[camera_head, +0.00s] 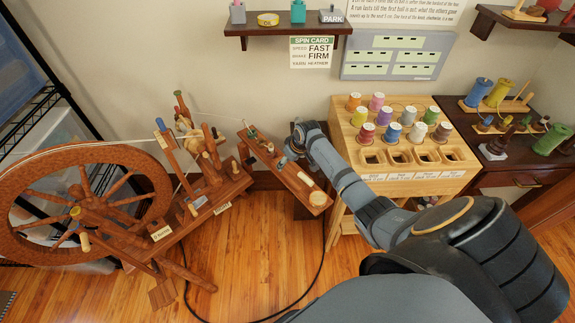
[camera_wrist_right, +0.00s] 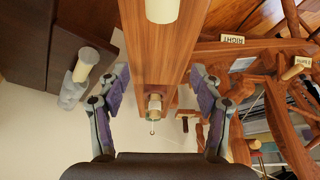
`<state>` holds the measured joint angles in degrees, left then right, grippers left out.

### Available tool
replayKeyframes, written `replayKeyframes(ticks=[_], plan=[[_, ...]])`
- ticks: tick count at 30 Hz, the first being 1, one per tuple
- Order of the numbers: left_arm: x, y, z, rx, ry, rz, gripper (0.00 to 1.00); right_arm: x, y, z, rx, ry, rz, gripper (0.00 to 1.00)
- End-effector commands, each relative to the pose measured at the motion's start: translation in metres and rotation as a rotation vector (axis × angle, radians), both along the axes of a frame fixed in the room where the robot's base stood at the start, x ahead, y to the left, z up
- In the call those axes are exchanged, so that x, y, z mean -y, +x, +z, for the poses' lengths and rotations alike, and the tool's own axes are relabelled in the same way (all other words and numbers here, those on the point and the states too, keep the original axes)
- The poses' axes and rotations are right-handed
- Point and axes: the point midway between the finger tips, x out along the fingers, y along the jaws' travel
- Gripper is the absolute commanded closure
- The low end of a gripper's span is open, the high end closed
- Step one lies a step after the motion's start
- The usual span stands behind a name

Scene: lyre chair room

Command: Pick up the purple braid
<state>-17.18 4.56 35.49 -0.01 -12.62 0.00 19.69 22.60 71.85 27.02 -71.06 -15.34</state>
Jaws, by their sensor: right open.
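I cannot make out a clear purple braid in either view. My left gripper is not in view.
A spinning wheel (camera_head: 95,205) stands at the left. A wooden rack (camera_head: 350,145) with several coloured spools stands right of my gripper. A shelf (camera_head: 287,28) is on the wall above. A dark cabinet (camera_head: 500,172) with more spools is at the right. Open floor lies in front.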

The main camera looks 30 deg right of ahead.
Motion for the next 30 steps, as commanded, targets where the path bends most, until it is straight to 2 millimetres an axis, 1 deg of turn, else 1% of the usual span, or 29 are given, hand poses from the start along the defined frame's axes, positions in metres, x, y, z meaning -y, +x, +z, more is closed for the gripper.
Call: replayKeyframes(ticks=[2, 3, 15, 16, 22, 25, 28, 30], plan=[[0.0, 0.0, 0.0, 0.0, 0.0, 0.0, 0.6, 0.0, 0.0, 0.0, 0.0, 0.0, 0.0, 0.34], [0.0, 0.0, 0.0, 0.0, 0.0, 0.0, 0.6, 0.0, 0.0, 0.0, 0.0, 0.0, 0.0, 0.37], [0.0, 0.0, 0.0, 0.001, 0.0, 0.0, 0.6, 0.0, 0.0, 0.0, 0.0, 0.0, 0.0, 0.91], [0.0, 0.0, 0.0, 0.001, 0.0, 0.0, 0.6, 0.0, 0.0, 0.001, 0.0, 0.0, 0.0, 0.93], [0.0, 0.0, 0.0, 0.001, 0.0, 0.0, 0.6, 0.0, 0.0, 0.001, 0.0, 0.0, 0.0, 0.93], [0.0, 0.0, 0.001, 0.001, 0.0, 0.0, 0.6, 0.001, 0.0, 0.005, 0.001, -0.001, 0.0, 0.93], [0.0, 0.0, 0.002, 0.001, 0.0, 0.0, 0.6, 0.001, 0.0, 0.016, 0.002, -0.001, 0.0, 0.93], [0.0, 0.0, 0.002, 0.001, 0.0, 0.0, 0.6, 0.001, 0.001, 0.028, 0.003, -0.001, 0.0, 0.93]])
